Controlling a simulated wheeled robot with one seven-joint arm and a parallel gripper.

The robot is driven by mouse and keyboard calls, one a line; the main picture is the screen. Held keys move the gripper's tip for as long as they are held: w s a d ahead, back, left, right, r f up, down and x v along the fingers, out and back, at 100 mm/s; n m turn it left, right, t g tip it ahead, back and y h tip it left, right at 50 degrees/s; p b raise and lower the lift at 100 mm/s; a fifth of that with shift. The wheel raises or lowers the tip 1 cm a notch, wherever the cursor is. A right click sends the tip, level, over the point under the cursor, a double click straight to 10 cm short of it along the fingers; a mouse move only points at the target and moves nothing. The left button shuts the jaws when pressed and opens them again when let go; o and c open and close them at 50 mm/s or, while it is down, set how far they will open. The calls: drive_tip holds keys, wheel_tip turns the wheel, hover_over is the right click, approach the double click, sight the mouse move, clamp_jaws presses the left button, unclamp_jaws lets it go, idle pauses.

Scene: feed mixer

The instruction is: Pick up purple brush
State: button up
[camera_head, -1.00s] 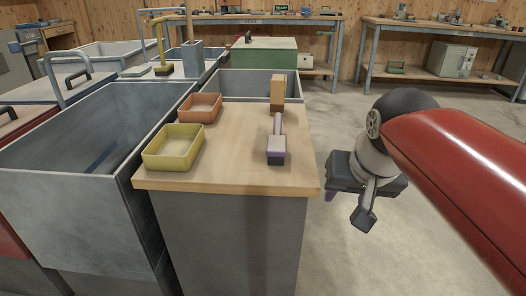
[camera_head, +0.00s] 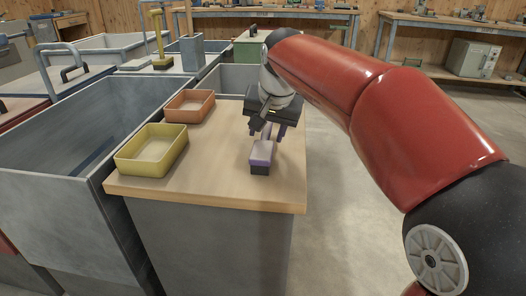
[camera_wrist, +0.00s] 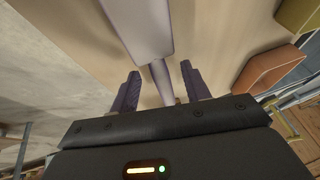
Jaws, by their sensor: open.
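The purple brush (camera_head: 262,153) lies on the wooden worktop (camera_head: 215,187), its pale purple block with dark underside toward the front edge and its handle pointing away. My gripper (camera_head: 267,132) is over the handle, with dark purple fingers pointing down. In the wrist view my gripper (camera_wrist: 160,72) is open, with one finger on each side of the brush's thin handle (camera_wrist: 161,80). The wide block of the brush (camera_wrist: 140,25) shows beyond the fingertips. A gap shows between the fingers and the handle. My gripper hides much of the handle in the head view.
A yellow tray (camera_head: 152,165) and an orange tray (camera_head: 190,118) stand left of the brush on the worktop. A deep grey metal bin (camera_head: 60,195) adjoins the worktop on the left. The right side is open floor (camera_head: 340,215).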

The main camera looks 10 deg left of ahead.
sight(266, 131)
drive_tip(key=shift+x, duration=1.2)
clamp_jaws()
drive_tip(key=shift+r, duration=0.1)
wheel_tip(266, 131, up, 20)
drive_tip(key=p, duration=0.5)
